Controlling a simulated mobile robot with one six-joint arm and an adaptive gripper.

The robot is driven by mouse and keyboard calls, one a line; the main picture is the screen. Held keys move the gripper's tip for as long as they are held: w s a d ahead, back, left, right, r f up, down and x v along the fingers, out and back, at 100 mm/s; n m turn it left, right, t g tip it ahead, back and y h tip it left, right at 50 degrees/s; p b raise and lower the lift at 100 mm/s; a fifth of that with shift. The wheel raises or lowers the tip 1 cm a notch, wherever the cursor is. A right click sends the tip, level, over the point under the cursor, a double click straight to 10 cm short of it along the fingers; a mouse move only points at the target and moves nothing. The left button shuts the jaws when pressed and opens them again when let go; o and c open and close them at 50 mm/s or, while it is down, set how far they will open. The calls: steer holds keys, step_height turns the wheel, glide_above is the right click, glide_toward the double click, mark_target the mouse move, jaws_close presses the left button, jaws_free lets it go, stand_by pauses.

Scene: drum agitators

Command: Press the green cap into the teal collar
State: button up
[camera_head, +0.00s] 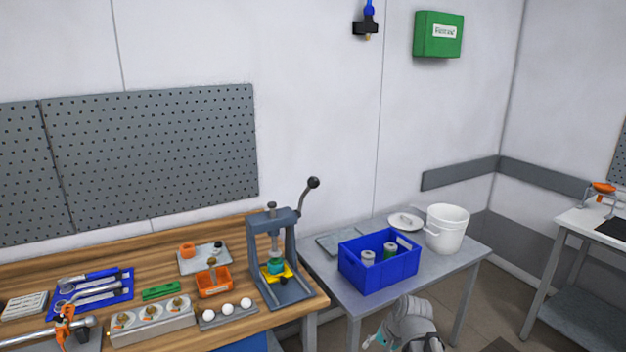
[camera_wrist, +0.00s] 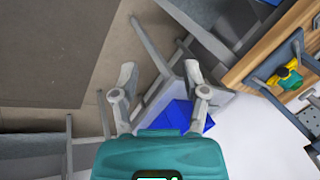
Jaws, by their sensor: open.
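A teal piece, which looks like the collar (camera_head: 276,266), stands on a yellow holder (camera_head: 288,272) under the ram of a grey lever press (camera_head: 296,249). The press lever (camera_head: 306,196) points up, with a black knob at its end. The collar also shows small in the wrist view (camera_wrist: 292,84), with a green top that may be the cap; I cannot tell whether it is seated. My gripper (camera_wrist: 160,72) is open and empty, away from the press. In the head view, my arm is at the bottom, in front of the grey side table (camera_head: 345,300).
A blue crate (camera_head: 350,272) with several cans stands on the side table, next to a white bucket (camera_head: 446,230) and lid (camera_head: 405,222). An orange bin (camera_head: 213,286), a green block (camera_head: 160,291) and white balls (camera_head: 227,309) lie left of the press on the wooden bench.

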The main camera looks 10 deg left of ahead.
steer(key=w+a+r+m+t+y+p, duration=0.4)
steer(key=w+a+r+m+y+p, duration=0.35)
steer(key=w+r, duration=0.65)
steer(key=m+t+p, duration=0.5)
steer(key=m+t, duration=0.2)
steer(key=m, duration=0.7)
glide_toward(311, 186)
steer(key=d+f, duration=0.2)
steer(key=shift+w+d+r+m+y, duration=0.25)
steer(key=shift+w+r+m, duration=0.05)
steer(key=shift+m, duration=0.15)
steer(key=shift+w+a, duration=0.1)
steer(key=x, duration=1.3)
steer(key=shift+w+a, duration=0.15)
steer(key=shift+a, duration=0.1)
steer(key=shift+f, duration=0.1)
jaws_close()
